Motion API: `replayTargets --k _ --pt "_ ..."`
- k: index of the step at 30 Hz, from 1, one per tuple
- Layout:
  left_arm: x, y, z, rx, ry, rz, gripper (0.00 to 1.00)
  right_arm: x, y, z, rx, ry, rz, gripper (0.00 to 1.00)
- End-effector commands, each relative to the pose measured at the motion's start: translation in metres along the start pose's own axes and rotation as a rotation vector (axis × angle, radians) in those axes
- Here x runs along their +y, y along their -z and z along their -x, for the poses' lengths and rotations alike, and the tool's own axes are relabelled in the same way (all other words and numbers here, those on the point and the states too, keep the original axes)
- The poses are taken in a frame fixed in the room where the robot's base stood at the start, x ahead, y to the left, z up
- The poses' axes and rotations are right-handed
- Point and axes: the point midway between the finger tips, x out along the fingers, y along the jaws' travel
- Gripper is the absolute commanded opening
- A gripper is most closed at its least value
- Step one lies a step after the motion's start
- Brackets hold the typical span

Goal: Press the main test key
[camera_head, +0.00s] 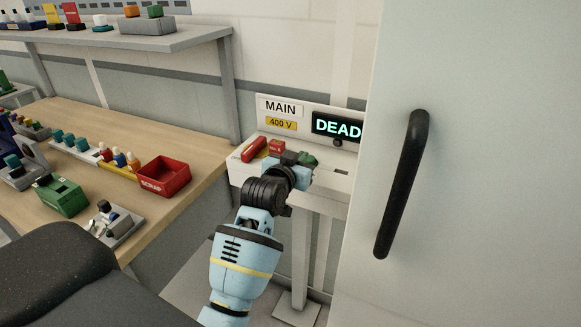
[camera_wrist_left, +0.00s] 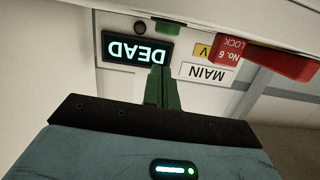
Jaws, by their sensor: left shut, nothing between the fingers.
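The white MAIN 400 V test stand (camera_head: 328,183) has a label panel and a lit display (camera_head: 338,126) reading DEAD. The display (camera_wrist_left: 138,51) also shows upside down in the left wrist view. My left gripper (camera_head: 308,159) is over the stand's top, in front of the display; it hides part of that top. In the left wrist view its green fingers (camera_wrist_left: 161,86) are together and empty. A small green block (camera_wrist_left: 168,27) at the white edge beyond the fingertips may be the test key; a gap shows between them. My right gripper is out of view.
A red lock block marked No. 6 (camera_wrist_left: 265,61) sits beside the MAIN label. A cabinet door with a black handle (camera_head: 402,185) stands close on the right. A wooden bench (camera_head: 205,150) with a red SCRAP bin (camera_head: 164,176) is left.

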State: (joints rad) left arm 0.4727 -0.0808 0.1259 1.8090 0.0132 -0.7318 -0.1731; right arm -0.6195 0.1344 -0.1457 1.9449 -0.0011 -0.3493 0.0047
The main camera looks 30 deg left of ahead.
Motion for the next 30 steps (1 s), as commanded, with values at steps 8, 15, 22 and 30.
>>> replayTargets --k 8,15,22,30 --pt "0.0 0.004 0.042 0.009 0.0 0.0 0.0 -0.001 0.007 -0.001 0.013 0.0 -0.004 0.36" --pt "0.0 0.005 0.06 0.009 0.0 0.0 0.0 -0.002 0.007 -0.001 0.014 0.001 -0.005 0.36" --pt "0.0 0.005 0.062 0.01 0.0 0.0 0.0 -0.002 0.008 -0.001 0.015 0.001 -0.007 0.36" --pt "0.0 0.005 0.062 0.01 0.0 0.0 0.0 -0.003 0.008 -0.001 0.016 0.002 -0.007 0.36"
